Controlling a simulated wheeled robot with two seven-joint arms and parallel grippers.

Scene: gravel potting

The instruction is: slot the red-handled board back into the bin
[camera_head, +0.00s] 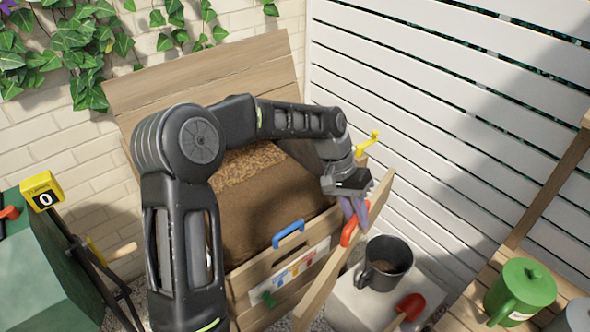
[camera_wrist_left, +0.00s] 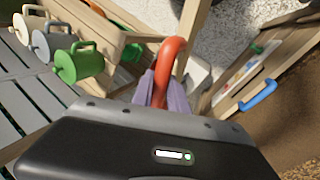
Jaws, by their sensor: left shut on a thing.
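The red-handled board (camera_head: 330,278) is a long wooden plank held outside the bin, slanting across its front right corner in the head view. My left gripper (camera_head: 352,212) is shut on its red handle (camera_head: 348,235), with purple fingers on either side of it. The handle also shows between the fingers in the left wrist view (camera_wrist_left: 173,58). The wooden bin (camera_head: 240,284) holds brown soil (camera_head: 250,222) and has an open lid leaning back. A blue handle (camera_head: 288,234) sits at its front. The bin's front right corner is partly hidden behind the held board. My right gripper is not in view.
A dark mug (camera_head: 392,262) and a red scoop (camera_head: 411,306) rest on a pale block (camera_head: 350,305) right of the bin. A green watering can (camera_head: 521,287) stands on a slatted bench. A yellow crank (camera_head: 368,144) sticks up by the bin's right side.

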